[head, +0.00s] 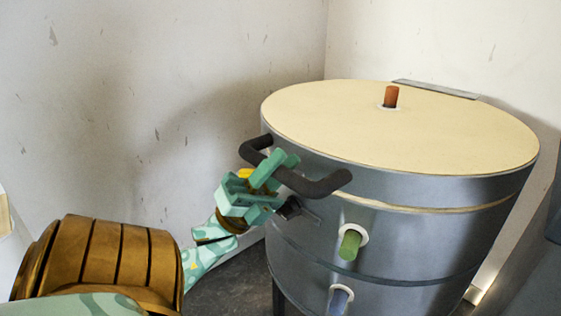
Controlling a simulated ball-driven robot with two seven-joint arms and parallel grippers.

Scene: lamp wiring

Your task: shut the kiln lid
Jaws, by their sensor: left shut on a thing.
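The kiln (375,232) is a round grey metal drum standing at the right of the head view. Its lid (400,130) has a flat cream top and lies level across the drum, with a thin pale line showing below its grey rim. A dark curved handle (318,186) sticks out from the lid's front left side. My left gripper (272,170), green, is shut on the handle near its middle, and its fingers hide part of the bar. My right gripper is not in view.
An orange-brown plug (391,96) stands on top of the lid. A green plug (350,244) and a blue plug (340,299) stick out of the drum's front. A dark latch (291,209) sits below the handle. Bare walls stand close behind the kiln.

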